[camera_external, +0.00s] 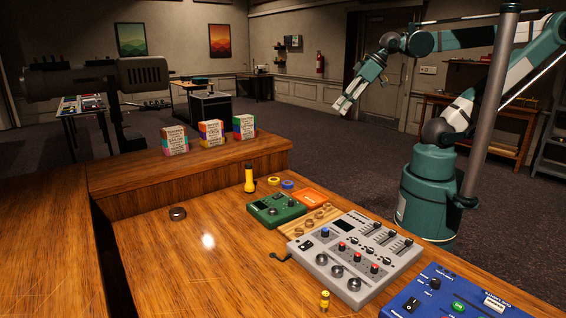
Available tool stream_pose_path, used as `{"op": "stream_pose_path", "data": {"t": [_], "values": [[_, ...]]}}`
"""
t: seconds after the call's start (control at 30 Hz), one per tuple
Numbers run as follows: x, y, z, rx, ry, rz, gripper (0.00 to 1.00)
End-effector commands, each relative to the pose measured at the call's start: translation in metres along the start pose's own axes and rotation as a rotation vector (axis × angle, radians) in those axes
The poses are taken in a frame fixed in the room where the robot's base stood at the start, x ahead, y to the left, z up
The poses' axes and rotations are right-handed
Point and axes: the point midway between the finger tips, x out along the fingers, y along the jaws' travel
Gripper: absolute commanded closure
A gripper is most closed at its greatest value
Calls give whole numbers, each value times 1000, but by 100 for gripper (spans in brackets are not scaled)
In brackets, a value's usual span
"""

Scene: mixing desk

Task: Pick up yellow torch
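A green pedal (275,209), grey mixer (352,257) and blue pedal (450,295) line the desk's right side. Yellow tape (273,181) and blue tape (288,184) lie right of the torch. A small round tin (178,213) sits left. Several boxes stand on the raised shelf (230,163) behind.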

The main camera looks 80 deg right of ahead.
Motion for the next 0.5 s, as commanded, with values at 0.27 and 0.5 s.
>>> {"op": "stream_pose_path", "data": {"t": [0.27, 0.5], "values": [[-1, -3, -22, 39, -32, -2, 64], [1, -7, -52, 98, -77, -2, 64]]}}
